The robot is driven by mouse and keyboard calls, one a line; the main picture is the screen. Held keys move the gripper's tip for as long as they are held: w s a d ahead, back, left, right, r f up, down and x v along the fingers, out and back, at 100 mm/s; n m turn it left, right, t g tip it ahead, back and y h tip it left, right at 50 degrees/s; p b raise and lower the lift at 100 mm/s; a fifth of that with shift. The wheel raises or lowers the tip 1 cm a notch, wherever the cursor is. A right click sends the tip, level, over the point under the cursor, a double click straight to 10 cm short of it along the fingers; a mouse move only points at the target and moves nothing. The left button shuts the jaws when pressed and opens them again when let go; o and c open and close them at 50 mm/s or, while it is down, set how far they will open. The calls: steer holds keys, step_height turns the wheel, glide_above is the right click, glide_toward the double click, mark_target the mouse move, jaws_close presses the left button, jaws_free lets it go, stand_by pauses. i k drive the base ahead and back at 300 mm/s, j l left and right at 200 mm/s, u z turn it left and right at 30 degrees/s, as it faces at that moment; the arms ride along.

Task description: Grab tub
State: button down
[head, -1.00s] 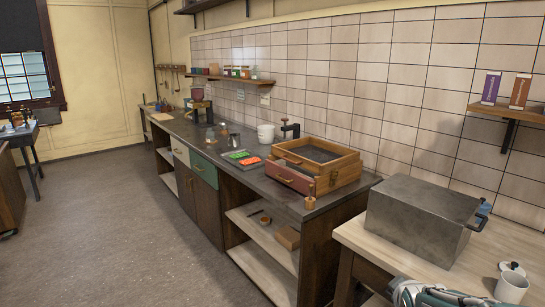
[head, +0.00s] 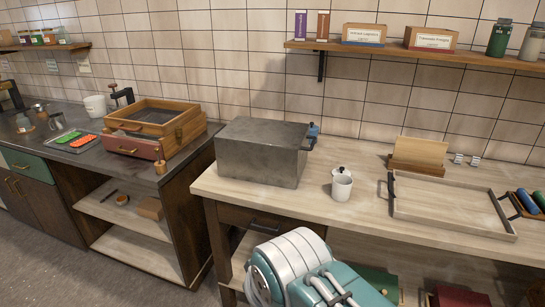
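I cannot tell for sure which thing is the tub. A large grey metal box (head: 262,153) stands on the left end of the light wooden worktop, with a dark handle on its right side. A white cup (head: 342,187) stands to its right, with a small white piece with a dark knob (head: 341,171) behind it. A white pot (head: 96,106) stands on the dark counter at the left. A dark green canister (head: 499,38) and a grey jar (head: 532,43) stand on the upper right shelf. My gripper is not in view.
A wooden tray with dark handles (head: 445,207) lies on the right of the worktop, before a wooden stand (head: 418,155). A rounded teal and white body (head: 300,270) fills the bottom middle; I cannot tell whether it is mine. Bare worktop (head: 300,205) shows in front.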

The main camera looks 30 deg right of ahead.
mark_target(342, 188)
steer(key=z, duration=1.4)
steer(key=i+l, duration=0.1)
steer(key=i, duration=0.35)
steer(key=i+l+u, duration=0.15)
steer(key=i, duration=0.35)
